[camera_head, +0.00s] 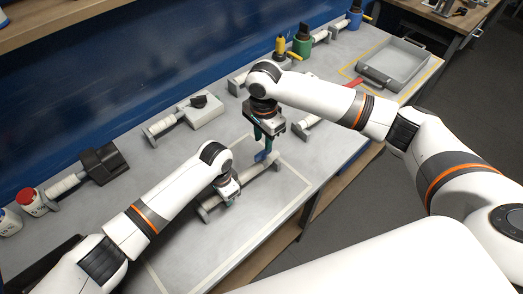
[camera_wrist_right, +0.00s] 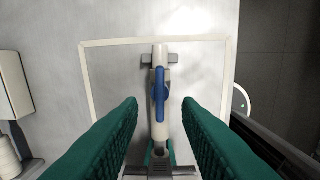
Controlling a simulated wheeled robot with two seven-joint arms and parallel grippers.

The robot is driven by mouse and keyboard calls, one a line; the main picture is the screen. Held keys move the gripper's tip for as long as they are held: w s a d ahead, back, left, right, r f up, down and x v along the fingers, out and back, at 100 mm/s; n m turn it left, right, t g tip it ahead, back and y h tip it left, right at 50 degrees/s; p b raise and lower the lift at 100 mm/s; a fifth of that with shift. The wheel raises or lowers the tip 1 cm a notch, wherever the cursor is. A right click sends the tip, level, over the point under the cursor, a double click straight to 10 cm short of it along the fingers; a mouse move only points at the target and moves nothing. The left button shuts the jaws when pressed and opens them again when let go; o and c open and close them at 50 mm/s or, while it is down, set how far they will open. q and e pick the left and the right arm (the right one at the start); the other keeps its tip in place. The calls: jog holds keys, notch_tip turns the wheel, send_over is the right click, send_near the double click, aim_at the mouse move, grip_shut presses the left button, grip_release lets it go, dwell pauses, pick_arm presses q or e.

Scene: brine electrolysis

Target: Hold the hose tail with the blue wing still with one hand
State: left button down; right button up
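The hose tail is a pale tube lying in low grey supports on the bench, with a blue wing (camera_head: 262,155) across it. In the right wrist view the blue wing (camera_wrist_right: 160,95) is upright in the picture, along the pale tube (camera_wrist_right: 159,57). My right gripper (camera_head: 264,135) is above it, with green fingers pointing down. In the wrist view the right gripper (camera_wrist_right: 160,108) is open, its fingers apart on either side of the wing, not touching. My left gripper (camera_head: 231,198) is low at the assembly's nearer end; its green fingers sit close against both sides of the pale piece.
A pale outline (camera_head: 290,176) frames the work spot. A grey tray (camera_head: 402,62) is at the back right. A white box fixture (camera_head: 203,109), a black holder (camera_head: 103,163) and a green bottle (camera_head: 302,42) stand along the blue wall. The bench edge is at the right.

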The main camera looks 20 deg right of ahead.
aim_at(263, 151)
jog(key=shift+f, duration=2.6)
grip_shut()
